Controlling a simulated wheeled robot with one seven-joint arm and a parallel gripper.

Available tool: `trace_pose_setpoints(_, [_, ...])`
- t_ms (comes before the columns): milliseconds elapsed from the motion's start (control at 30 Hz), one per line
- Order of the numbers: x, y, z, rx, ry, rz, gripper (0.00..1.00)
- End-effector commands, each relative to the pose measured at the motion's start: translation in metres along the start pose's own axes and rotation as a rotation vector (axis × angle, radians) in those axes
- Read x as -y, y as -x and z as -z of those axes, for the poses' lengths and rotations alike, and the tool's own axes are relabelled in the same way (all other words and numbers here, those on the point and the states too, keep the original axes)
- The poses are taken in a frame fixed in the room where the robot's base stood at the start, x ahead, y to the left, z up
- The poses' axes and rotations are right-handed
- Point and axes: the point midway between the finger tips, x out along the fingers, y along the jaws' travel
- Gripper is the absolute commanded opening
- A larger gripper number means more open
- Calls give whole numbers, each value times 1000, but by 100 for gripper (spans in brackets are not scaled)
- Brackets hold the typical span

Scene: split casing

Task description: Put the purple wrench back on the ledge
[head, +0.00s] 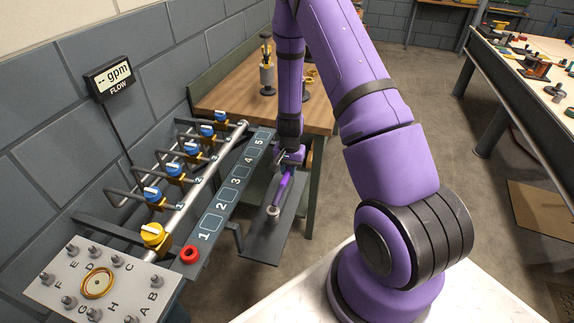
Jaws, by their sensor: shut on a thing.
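The purple wrench (283,190) hangs below my gripper (290,160), tilted with its lower end toward the front. My gripper is shut on its upper end. A small pale round piece (273,211) shows at the wrench's lower end; I cannot tell whether it is part of the wrench. The dark grey ledge (262,245) lies beneath, beside the numbered strip. I cannot tell whether the wrench touches the ledge. The fingertips are small and partly hidden by my wrist.
A bolted plate (100,285) with a brass ring is at front left. A wooden bench (225,98) stands behind.

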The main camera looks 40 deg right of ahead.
Motion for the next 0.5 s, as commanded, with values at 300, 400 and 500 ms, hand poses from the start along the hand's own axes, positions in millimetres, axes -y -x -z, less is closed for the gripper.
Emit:
trace_pose_setpoints(300, [0,-26,1,2,0,-1,0])
trace_pose_setpoints(400, [0,-33,1,1,0,0,0])
trace_pose_setpoints(500, [0,-37,2,0,0,1,0])
